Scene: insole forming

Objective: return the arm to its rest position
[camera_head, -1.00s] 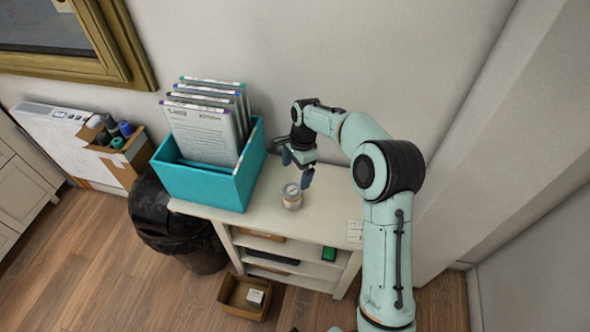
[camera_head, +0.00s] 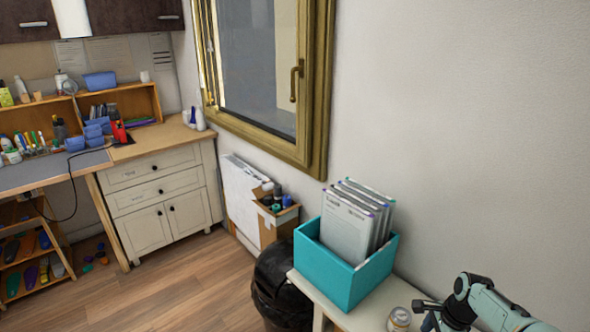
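My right arm (camera_head: 490,308) shows at the bottom right corner, cut off by the picture edge. Its wrist is beside a small jar (camera_head: 399,319) that stands on the white shelf unit (camera_head: 318,298). My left arm and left gripper are not in view.
A teal box (camera_head: 340,284) of upright folders stands on the shelf unit beside the wall. A black bin (camera_head: 279,290) stands left of it. A workbench with drawers (camera_head: 160,195) is at the left. The wooden floor (camera_head: 185,285) between is clear.

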